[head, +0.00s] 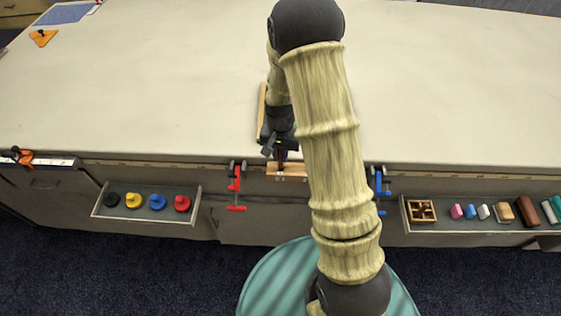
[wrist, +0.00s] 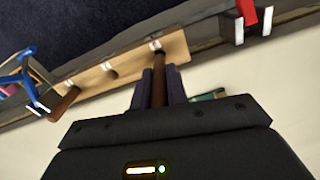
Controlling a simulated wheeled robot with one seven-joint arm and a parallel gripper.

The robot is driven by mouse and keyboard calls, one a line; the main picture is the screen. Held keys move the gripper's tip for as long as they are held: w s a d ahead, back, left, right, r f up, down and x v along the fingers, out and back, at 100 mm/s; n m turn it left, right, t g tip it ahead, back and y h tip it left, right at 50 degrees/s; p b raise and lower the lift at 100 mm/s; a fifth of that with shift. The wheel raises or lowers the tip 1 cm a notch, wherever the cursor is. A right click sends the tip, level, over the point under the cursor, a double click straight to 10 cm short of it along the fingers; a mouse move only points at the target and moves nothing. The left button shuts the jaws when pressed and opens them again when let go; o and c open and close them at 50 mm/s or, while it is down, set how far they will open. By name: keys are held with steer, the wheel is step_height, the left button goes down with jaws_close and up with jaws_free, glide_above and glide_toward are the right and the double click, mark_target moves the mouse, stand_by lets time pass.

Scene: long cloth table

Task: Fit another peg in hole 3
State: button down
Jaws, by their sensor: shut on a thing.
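A wooden rail (head: 299,171) is at the table's front edge, partly hidden by my arm. In the wrist view the rail (wrist: 130,66) runs diagonally, with pale marks along its face. One brown peg (wrist: 65,103) stands at the rail's left end in that view. My gripper (wrist: 160,76) is shut on another brown peg (wrist: 159,96). The held peg's far end meets the rail near its right end in the wrist view; I cannot tell whether it is inside a hole. In the head view my gripper (head: 281,148) is just over the rail. Hole numbers are not readable.
A red clamp (head: 236,186) and a blue clamp (head: 379,186) flank the rail. A left tray (head: 100,204) holds several coloured knobs; a right tray (head: 405,218) holds a compartment box (head: 421,210) and several blocks. The table (head: 170,85) is mostly clear.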

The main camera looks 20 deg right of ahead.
mark_target(280, 167)
steer(key=shift+f+p, duration=0.35)
steer(key=shift+f, duration=1.75)
steer(key=shift+f, duration=0.15)
steer(key=c, duration=1.4)
jaws_free()
step_height(280, 167, up, 12)
steer(key=shift+r+b, duration=0.2)
steer(key=shift+b, duration=0.7)
